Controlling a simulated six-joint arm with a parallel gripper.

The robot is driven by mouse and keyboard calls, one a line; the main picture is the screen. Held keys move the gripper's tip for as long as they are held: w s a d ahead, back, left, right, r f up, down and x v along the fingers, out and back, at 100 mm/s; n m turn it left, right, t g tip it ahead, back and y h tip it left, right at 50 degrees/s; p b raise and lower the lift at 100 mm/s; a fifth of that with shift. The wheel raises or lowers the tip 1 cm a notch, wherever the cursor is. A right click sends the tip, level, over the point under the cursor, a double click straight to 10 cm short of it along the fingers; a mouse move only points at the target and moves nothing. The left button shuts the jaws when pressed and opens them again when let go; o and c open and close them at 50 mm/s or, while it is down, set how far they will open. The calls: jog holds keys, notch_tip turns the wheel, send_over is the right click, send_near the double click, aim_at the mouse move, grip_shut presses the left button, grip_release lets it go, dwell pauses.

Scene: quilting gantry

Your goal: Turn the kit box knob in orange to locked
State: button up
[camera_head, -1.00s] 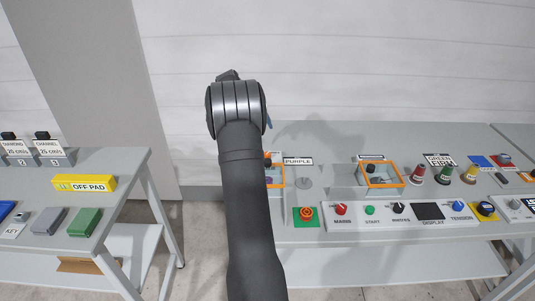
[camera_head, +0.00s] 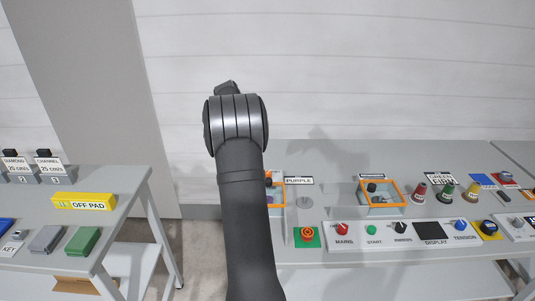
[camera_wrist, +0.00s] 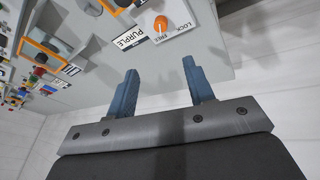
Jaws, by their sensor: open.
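The orange knob (camera_wrist: 160,23) sits on a white plate marked LOCK and FREE, near the top of the wrist view. Its pointer direction is too small to tell. My gripper (camera_wrist: 161,66) is open and empty. Its two blue fingers are apart from the knob, with the knob beyond the gap between the fingertips. In the head view my arm hides the gripper and most of the knob area. A small orange part (camera_head: 268,178) shows at the arm's right edge, but I cannot tell whether it is the knob.
A PURPLE label (camera_wrist: 130,39) lies beside the knob plate. An orange-framed box (camera_head: 381,209) stands farther right on the grey table. A front panel carries a red MAINS knob (camera_head: 342,228) and other controls. An emergency button (camera_head: 306,233) sits on a green square.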

jog(key=w+d+f+m, duration=0.1)
jog(key=d+f+m, duration=0.1)
jog(key=f, duration=0.3)
jog(key=w+d+f+m, duration=0.1)
jog(key=f, duration=0.5)
jog(key=w+d+f+m, duration=0.2)
jog(key=f, duration=0.3)
jog(key=shift+d+f+m, duration=0.3)
jog(key=shift+f, duration=0.1)
jog(key=c, duration=1)
